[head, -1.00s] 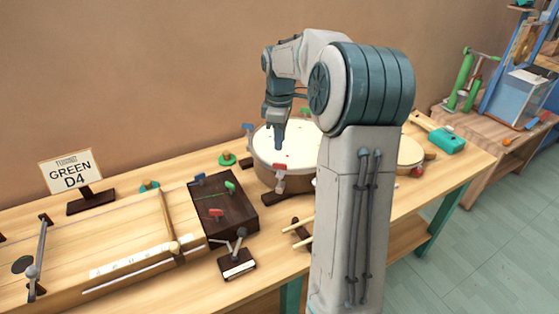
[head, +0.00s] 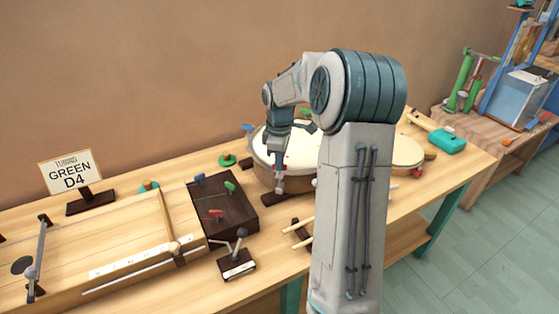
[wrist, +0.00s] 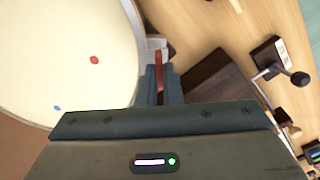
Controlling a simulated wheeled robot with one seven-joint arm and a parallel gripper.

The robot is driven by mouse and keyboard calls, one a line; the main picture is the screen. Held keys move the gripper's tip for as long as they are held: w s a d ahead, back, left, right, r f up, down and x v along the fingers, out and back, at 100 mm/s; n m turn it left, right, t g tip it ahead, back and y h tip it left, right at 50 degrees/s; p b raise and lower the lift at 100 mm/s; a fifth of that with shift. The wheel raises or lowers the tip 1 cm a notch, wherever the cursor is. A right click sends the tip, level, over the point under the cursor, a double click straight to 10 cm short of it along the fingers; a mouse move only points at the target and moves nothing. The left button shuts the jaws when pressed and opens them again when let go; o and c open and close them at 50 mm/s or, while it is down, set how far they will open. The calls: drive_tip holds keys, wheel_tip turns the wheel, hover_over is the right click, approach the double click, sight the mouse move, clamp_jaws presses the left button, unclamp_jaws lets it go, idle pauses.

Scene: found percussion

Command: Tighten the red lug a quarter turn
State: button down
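The red lug (wrist: 159,72) stands at the rim of the large drum (wrist: 75,60) and lies between my two fingers in the wrist view. My gripper (wrist: 160,85) points down at it, one finger on each side with very little gap. I cannot tell whether both fingers press on the lug. In the head view my gripper (head: 280,188) is at the front edge of the drum (head: 262,175) and mostly hides the lug. The drum head has a red dot and a blue dot.
A dark box (head: 224,207) with a green and a red peg stands left of the drum. A sign (head: 70,172) reads "GREEN D4". Sticks (head: 298,227) lie in front. My arm hides part of the drum. A teal-headed mallet (head: 446,140) lies at the right.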

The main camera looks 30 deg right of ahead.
drive_tip(key=shift+m, duration=0.3)
drive_tip(key=m, duration=0.3)
drive_tip(key=shift+m, duration=0.4)
drive_tip(key=m, duration=0.4)
drive_tip(key=shift+m, duration=0.3)
drive_tip(key=m, duration=0.8)
drive_tip(key=shift+m, duration=0.3)
drive_tip(key=c, duration=1.6)
unclamp_jaws()
